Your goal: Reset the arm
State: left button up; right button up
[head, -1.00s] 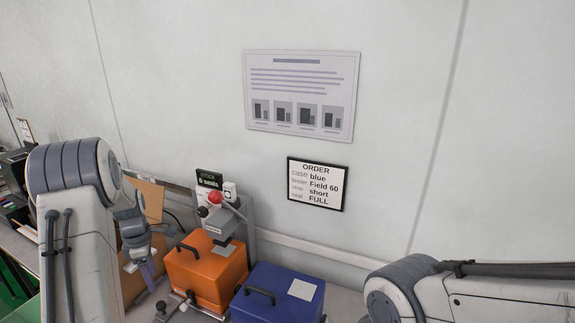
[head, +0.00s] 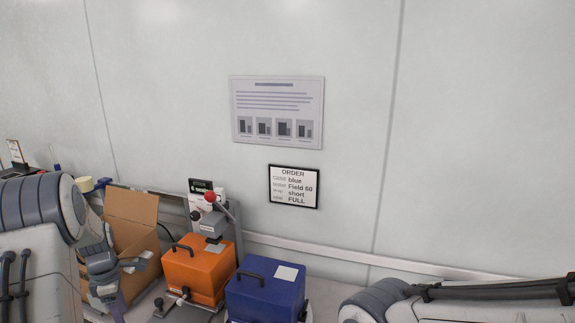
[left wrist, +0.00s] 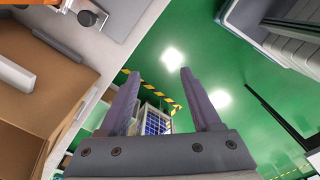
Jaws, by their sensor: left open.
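My left gripper (left wrist: 160,75) is open and empty in the left wrist view, its two grey fingers apart above the green floor. In the head view my left arm comes in at the lower left, with its wrist (head: 105,268) beside an open cardboard box (head: 133,222). My right arm (head: 450,302) shows at the lower right, but its gripper is out of view.
An orange case (head: 196,272) and a blue case (head: 266,292) stand on the bench. A press with a red knob (head: 210,197) stands behind the orange case. The order sign (head: 294,187) and a poster (head: 277,110) hang on the wall.

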pick_arm(q)
jog(key=s+d+r+m, duration=0.1)
jog(key=d+r+m, duration=0.25)
jog(key=d, duration=0.55)
jog(key=d+r+m, duration=0.3)
jog(key=d+m, duration=0.2)
jog(key=d, duration=0.3)
jog(key=s+d+r+m, duration=0.1)
jog(key=d+r+m, duration=0.3)
jog(key=d, duration=0.5)
jog(key=s+d+r+m, duration=0.1)
jog(key=s+d+m, duration=0.6)
jog(key=s+m, duration=0.2)
jog(key=s+d+r+m+h, duration=0.1)
jog(key=s+d+m, duration=0.7)
jog(key=s, duration=0.5)
jog(key=shift+s+m, duration=0.15)
jog(key=shift+m, duration=0.9)
jog(key=shift+r, duration=0.1)
